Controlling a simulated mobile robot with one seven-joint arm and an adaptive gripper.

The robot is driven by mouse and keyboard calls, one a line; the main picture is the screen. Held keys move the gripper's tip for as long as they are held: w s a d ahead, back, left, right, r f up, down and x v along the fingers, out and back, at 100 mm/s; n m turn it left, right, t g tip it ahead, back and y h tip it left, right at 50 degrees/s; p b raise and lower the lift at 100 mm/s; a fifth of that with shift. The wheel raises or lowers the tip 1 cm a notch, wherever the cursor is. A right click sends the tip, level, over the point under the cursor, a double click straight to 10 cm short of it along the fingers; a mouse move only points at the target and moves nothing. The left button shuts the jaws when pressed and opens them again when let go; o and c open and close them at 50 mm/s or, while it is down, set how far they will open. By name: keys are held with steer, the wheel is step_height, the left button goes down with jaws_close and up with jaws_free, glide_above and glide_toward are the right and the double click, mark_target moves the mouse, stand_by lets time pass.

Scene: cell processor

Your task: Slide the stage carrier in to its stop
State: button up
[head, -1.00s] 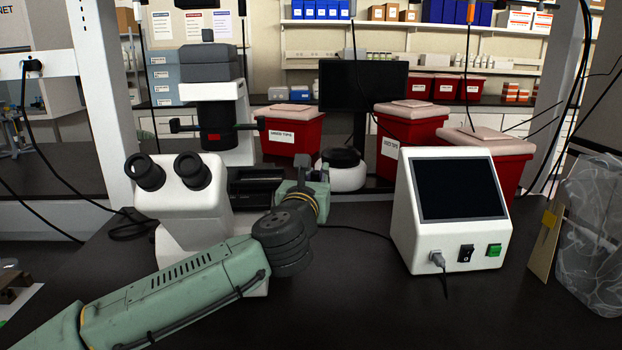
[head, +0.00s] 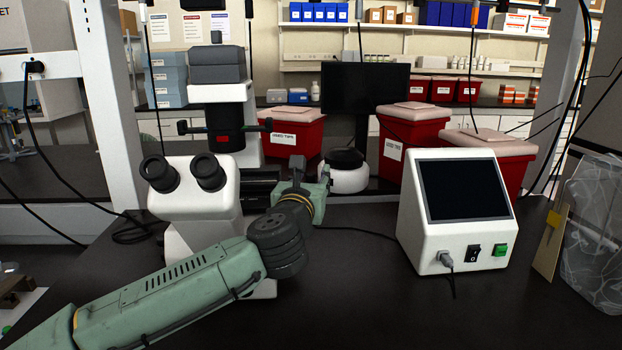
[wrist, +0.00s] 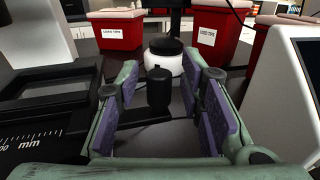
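The microscope (head: 196,190) stands on the bench behind my arm. In the wrist view its black stage (wrist: 50,92) fills the left side, with a square opening and a millimetre scale. My gripper (wrist: 165,100) is open, its purple-padded fingers wide apart. A black upright knob (wrist: 158,90) shows between the fingers, with a gap on both sides. I cannot tell whether the knob belongs to the stage carrier. In the head view my gripper (head: 312,187) is just right of the dark stage (head: 258,190), which is partly hidden by the microscope and my arm.
A white control box (head: 457,212) with a dark screen stands to the right. Red bins (head: 294,136) and a round white device with a black top (head: 347,171) stand behind the gripper. A cable crosses the bench. The front bench centre is clear.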

steer(key=v, duration=1.2)
steer(key=shift+c, duration=0.4)
